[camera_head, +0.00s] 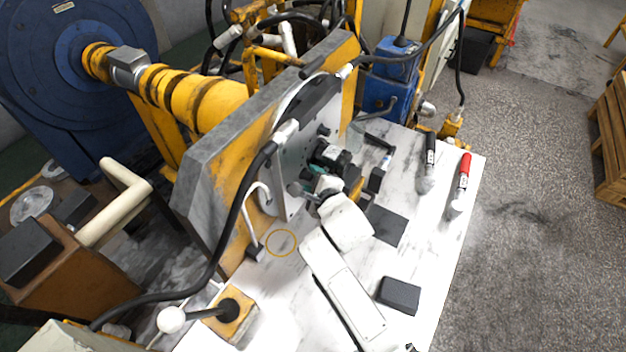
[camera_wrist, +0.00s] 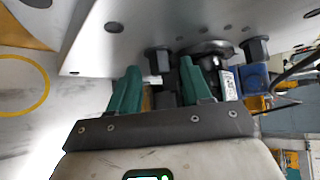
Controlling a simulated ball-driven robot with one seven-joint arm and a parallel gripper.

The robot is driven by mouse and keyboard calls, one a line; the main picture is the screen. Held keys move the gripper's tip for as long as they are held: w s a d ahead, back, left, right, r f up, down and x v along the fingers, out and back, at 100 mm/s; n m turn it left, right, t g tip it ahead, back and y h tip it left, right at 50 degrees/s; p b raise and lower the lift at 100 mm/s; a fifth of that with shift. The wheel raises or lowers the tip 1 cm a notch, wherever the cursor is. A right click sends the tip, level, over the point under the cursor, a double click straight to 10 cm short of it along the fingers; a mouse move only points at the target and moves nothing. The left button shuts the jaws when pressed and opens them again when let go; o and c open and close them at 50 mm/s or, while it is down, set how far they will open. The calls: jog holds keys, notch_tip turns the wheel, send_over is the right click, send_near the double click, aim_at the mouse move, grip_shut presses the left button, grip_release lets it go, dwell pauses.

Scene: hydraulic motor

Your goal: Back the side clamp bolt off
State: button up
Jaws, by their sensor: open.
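A pale upright plate (camera_head: 290,160) with dark bolts stands against the big grey-and-yellow frame. In the wrist view the plate (camera_wrist: 90,50) carries one dark bolt head (camera_wrist: 158,60) just beyond the gap between my fingers and another dark bolt head (camera_wrist: 255,47) to the right. I cannot tell for sure which is the side clamp bolt. My gripper (camera_wrist: 160,88) has two green fingers, spread apart, pointing at the plate. In the head view my gripper (camera_head: 332,160) is close to the plate, and my wrist partly hides the area.
The white marbled table (camera_head: 440,215) bears a red-handled tool (camera_head: 463,185), a black-handled tool (camera_head: 429,165), a dark block (camera_head: 399,295) and a dark flat pad (camera_head: 387,225). A black hose (camera_head: 228,235) loops at left. A knobbed lever (camera_head: 171,320) stands in front.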

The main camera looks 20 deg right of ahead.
grip_shut()
jog(key=f+b, duration=0.1)
jog(key=b, duration=0.4)
jog(key=shift+n+t+h, duration=0.3)
jog(key=shift+n+t, duration=0.1)
jog(key=b, duration=0.3)
jog(key=shift+a+t+h+b, duration=0.1)
jog(key=shift+t+h+b, duration=0.2)
jog(key=shift+b, duration=0.1)
jog(key=shift+r+n+b, duration=0.15)
jog(key=shift+n+b, duration=0.25)
jog(key=shift+b, duration=0.7)
grip_release()
jog(key=shift+r, duration=0.1)
jog(key=shift+s, duration=0.1)
